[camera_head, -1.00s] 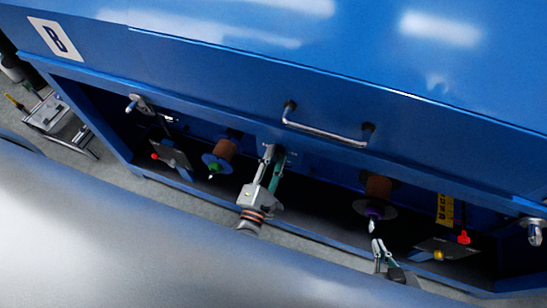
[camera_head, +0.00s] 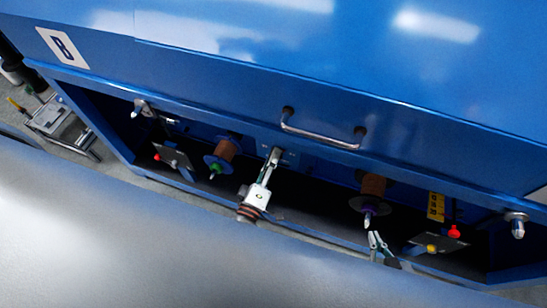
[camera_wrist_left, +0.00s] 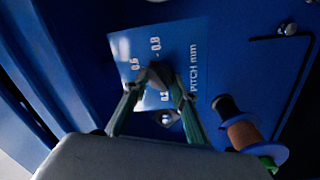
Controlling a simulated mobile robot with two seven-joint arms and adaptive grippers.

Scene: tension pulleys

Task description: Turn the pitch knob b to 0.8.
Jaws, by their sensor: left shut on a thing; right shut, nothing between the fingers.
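The pitch knob (camera_wrist_left: 156,74) is a small dark knob on a blue plate (camera_wrist_left: 196,48) lettered "PITCH mm", in the left wrist view. The plate shows 0.6 and 0.8 beyond the knob; a lower number is partly covered. My left gripper (camera_wrist_left: 156,84) is shut on the knob, with one finger on each side. Which number the knob points at cannot be told. In the head view the left gripper (camera_head: 274,154) reaches the panel below the handle and hides the knob. My right gripper (camera_head: 373,236) is shut and empty, below the right spool.
Brown spools hang left (camera_head: 225,149) and right (camera_head: 372,187) of the left gripper in the head view. A metal handle (camera_head: 320,134) juts from the blue cabinet (camera_head: 200,70) above.

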